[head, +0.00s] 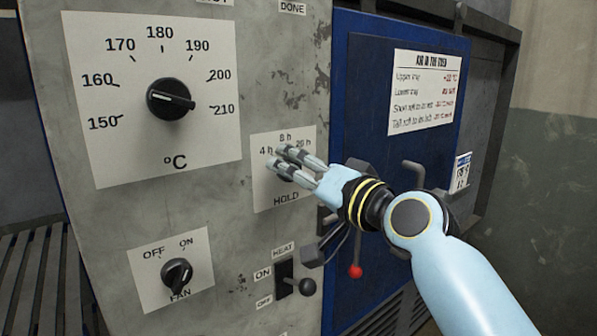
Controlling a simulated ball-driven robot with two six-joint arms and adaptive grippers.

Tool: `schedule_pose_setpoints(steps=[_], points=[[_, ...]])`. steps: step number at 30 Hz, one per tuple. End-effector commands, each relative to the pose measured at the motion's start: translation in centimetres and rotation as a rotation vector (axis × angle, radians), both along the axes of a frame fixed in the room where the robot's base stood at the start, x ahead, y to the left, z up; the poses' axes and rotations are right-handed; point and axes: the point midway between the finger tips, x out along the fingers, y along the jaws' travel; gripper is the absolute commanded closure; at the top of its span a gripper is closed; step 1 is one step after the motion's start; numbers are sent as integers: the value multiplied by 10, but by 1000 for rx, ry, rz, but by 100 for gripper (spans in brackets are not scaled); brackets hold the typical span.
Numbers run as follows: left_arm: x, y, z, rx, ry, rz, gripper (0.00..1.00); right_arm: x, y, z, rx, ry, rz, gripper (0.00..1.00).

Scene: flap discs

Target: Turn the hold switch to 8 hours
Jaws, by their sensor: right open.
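The hold switch's white plate (268,198) is on the grey panel, marked 4 h, 8 h and a partly covered third label, with HOLD below. My right gripper (278,157) is in front of this plate, with its fingers spread apart and pointing left at the upper middle of the plate. The fingers cover the switch's knob, so its pointer direction cannot be told. Whether the fingers touch the knob cannot be told either. The 8 h mark shows just above the fingertips. My left gripper is not in view.
A temperature dial (170,99) is at upper left, its pointer towards 210. A fan switch (177,272) is at lower left. A heat lever (305,287) is below the hold plate. A blue door (365,60) with handles and a red knob (355,271) is on the right.

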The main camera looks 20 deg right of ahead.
Motion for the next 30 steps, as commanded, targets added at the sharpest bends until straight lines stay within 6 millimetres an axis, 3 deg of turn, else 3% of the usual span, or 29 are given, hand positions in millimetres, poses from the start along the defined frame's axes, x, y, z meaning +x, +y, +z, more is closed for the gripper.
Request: schedule_pose_setpoints(steps=[5, 18, 30], points=[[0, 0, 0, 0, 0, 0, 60, 0, 0, 0, 0, 0, 0, 35], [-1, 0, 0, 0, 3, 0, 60, 0, 0, -1, 0, 1, 0, 92], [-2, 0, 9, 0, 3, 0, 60, 0, 0, 1, 77, 31, 0, 92]])
